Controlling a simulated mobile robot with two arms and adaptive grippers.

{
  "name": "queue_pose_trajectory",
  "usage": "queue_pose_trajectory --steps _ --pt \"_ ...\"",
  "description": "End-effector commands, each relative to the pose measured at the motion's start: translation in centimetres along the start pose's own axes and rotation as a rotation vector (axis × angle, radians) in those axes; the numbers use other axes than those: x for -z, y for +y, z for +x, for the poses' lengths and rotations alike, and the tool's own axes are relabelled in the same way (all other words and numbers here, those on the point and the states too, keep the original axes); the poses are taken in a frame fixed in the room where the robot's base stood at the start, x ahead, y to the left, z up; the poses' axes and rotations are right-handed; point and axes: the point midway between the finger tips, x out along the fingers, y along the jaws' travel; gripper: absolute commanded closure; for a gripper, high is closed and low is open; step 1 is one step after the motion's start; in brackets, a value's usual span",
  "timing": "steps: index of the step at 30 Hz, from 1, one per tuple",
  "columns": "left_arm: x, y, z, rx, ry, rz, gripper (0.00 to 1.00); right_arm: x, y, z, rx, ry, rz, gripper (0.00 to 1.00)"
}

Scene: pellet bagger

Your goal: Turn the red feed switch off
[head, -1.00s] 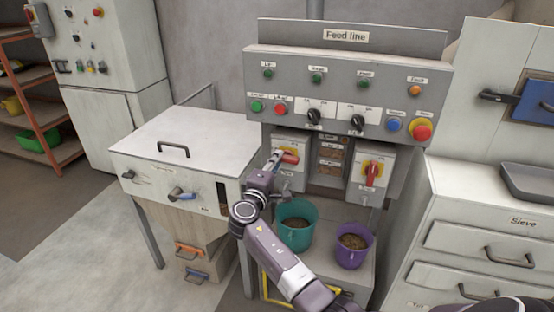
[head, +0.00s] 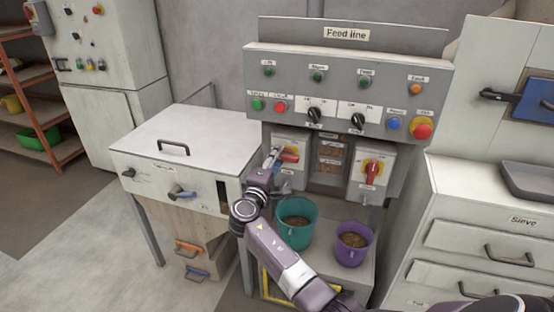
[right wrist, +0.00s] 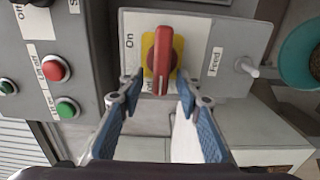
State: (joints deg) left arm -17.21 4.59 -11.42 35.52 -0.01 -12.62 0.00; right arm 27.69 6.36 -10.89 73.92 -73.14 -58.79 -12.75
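The red feed switch (head: 290,155) is a red handle on a yellow plate, on the left of two grey boxes under the panel. In the right wrist view its handle (right wrist: 164,58) runs lengthwise up the picture. "On" stands at upper left, an "Off" label is partly hidden near the handle's lower end, and a "Feed" label is on the box. My right gripper (right wrist: 159,86) is open, one fingertip on each side of the handle's lower end, with small gaps visible. It also shows in the head view (head: 273,158), just left of the handle. My left gripper is not in view.
A second red switch (head: 372,170) is on the right box. A small metal toggle (right wrist: 246,67) sticks out beside the Feed label. Panel buttons and knobs (head: 314,115) are just above. A teal bucket (head: 296,232) and a purple bucket (head: 352,255) stand below.

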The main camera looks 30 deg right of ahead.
Motion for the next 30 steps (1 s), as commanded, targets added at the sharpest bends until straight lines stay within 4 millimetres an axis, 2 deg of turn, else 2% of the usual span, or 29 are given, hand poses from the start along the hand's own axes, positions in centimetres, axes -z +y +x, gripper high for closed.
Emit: queue_pose_trajectory --steps 8,11,21,25,30 --pt "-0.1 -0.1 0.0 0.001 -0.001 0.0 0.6 0.1 -0.1 -0.7 0.002 0.001 0.001 0.68" --pt "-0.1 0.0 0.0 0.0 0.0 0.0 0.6 0.1 -0.2 -2.1 0.002 0.002 0.001 0.68" --pt "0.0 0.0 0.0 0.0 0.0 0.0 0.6 0.0 -0.2 -9.1 0.004 0.001 0.001 0.68" --pt "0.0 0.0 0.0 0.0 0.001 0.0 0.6 0.0 -0.2 -10.9 0.003 0.001 0.001 0.68" --pt "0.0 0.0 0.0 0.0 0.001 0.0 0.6 0.0 -0.1 -11.9 0.002 0.0 0.0 0.68"
